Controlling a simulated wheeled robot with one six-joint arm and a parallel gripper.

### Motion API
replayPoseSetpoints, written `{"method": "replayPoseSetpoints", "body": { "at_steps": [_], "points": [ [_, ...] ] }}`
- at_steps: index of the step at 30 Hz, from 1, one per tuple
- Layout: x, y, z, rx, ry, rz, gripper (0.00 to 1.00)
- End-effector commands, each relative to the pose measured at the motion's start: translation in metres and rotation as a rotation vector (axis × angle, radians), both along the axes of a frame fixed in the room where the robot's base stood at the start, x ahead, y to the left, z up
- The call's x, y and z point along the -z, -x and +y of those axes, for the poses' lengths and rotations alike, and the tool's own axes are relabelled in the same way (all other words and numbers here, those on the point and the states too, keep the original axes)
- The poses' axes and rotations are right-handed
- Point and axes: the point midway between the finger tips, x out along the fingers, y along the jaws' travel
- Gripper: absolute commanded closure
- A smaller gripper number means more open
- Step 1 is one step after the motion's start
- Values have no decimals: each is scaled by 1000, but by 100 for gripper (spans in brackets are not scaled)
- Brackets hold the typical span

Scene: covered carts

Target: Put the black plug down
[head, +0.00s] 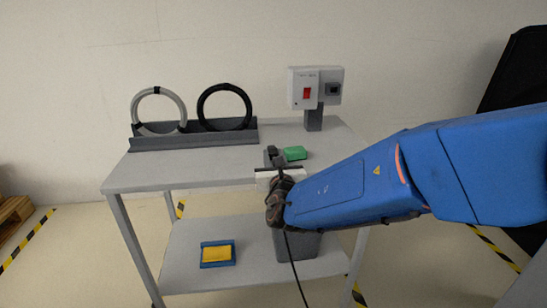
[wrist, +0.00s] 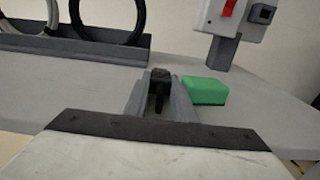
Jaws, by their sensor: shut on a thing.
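The black plug (wrist: 159,86) is between the two grey fingers of my gripper (wrist: 158,100) in the wrist view. My gripper is shut on it. In the head view, my gripper (head: 272,158) is over the near part of the cart's grey top (head: 190,168), with the dark plug (head: 271,150) at its tip. I cannot tell whether the plug touches the top. The plug's lower part is hidden by the fingers and the gripper body.
A green block (head: 294,153) lies close right of my gripper. A rack (head: 195,140) with white and black coils stands behind left. A post-mounted switch box (head: 305,88) stands behind right. The top's left part is clear. Below are a blue tray (head: 203,255) and grey bin (head: 297,247).

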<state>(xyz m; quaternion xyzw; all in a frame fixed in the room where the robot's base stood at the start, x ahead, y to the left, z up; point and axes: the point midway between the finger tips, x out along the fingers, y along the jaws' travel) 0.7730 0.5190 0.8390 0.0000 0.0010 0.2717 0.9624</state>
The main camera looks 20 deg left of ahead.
Motion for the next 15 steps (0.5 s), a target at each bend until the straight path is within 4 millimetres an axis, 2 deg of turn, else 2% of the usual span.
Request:
{"method": "replayPoseSetpoints", "body": {
  "at_steps": [15],
  "points": [
    [13, 0, 0, -1, 2, 2, 100]
  ]
}}
